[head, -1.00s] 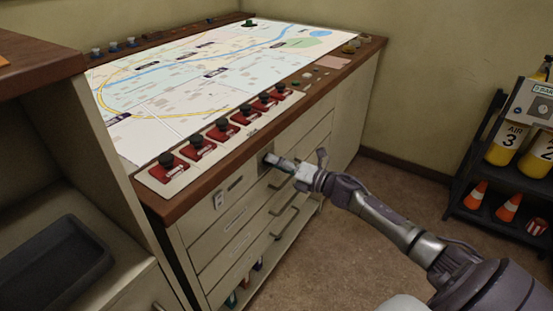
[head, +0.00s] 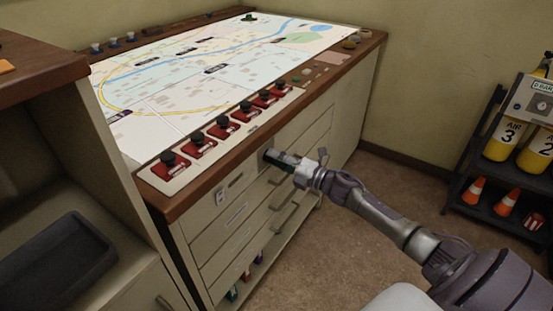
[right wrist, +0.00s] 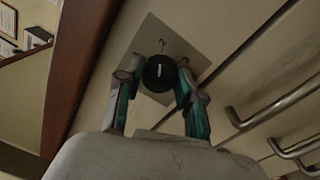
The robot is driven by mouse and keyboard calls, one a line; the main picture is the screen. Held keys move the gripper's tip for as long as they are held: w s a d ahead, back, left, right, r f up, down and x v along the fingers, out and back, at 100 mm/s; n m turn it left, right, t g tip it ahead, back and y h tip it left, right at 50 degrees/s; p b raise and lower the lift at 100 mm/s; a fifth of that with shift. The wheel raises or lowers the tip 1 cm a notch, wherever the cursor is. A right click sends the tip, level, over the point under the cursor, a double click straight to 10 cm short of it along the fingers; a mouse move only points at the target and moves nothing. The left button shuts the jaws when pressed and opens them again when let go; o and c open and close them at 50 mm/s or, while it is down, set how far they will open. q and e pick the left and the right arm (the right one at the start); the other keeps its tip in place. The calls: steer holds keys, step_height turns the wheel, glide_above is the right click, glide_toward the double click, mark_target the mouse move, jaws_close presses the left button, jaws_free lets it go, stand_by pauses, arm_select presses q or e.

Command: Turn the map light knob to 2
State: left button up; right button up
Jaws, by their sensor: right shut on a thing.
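The map light knob (right wrist: 159,73) is a round black dial with a white pointer line, on a square plate (right wrist: 148,34) on the console front. In the right wrist view its pointer runs nearly up and down the picture. In the head view my right gripper (head: 272,156) reaches the console front just under the wooden edge, and the knob is mostly hidden there. My left gripper is not in view.
The console top (head: 200,135) carries a lit map and a row of red-based black controls (head: 221,128) along its front. Drawer handles (head: 284,192) stick out below my right gripper. A dark rack (head: 478,180) with yellow cylinders and cones stands at the right. The floor between is clear.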

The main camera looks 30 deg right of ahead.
steer(key=o, duration=1.1)
steer(key=shift+o, duration=0.2)
steer(key=v, duration=1.2)
